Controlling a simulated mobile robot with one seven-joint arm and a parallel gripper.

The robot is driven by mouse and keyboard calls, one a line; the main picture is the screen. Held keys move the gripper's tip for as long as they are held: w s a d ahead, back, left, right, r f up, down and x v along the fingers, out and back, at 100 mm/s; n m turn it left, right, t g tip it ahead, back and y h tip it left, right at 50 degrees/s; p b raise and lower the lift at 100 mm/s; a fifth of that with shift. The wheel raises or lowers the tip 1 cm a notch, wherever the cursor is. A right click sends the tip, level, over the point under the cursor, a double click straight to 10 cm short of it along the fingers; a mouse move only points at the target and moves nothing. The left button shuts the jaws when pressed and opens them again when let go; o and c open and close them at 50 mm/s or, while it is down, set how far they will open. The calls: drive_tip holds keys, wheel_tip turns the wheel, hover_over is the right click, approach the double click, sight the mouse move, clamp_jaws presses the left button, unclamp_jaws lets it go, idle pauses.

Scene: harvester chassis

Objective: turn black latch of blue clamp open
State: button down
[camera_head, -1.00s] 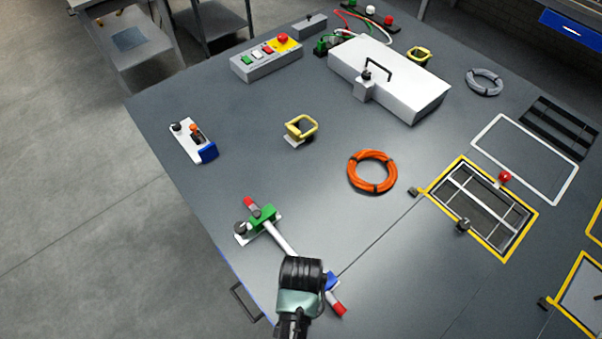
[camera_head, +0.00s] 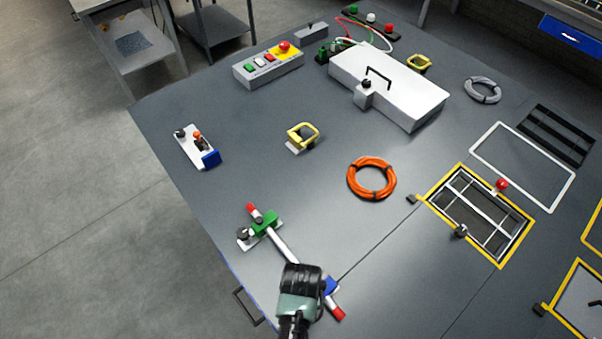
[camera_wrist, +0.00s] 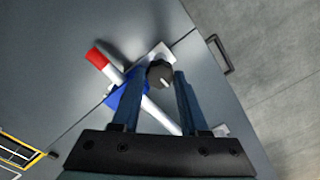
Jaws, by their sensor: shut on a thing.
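The blue clamp (camera_head: 331,285) sits near the table's front edge around a white rod (camera_head: 284,246) with red ends. In the wrist view the blue clamp (camera_wrist: 121,97) is left of my gripper. Its black latch (camera_wrist: 160,73) is a round knob with a small white mark, on a pale base plate. My gripper (camera_wrist: 161,79) is shut on the black latch, one finger on each side. In the head view my arm hides the latch and my fingertips.
A green clamp (camera_head: 265,223) holds the rod's far end, with its own black knob (camera_head: 242,234). Another blue-ended fixture (camera_head: 211,158) lies at the left. An orange cable coil (camera_head: 371,179) and a yellow-framed opening (camera_head: 478,214) lie to the right. A handle (camera_wrist: 219,54) juts from the table edge.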

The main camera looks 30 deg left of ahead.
drive_tip(key=shift+c, duration=2.1)
unclamp_jaws()
drive_tip(key=shift+r, duration=0.15)
wheel_tip(320, 180, up, 13)
drive_tip(key=b, duration=0.1)
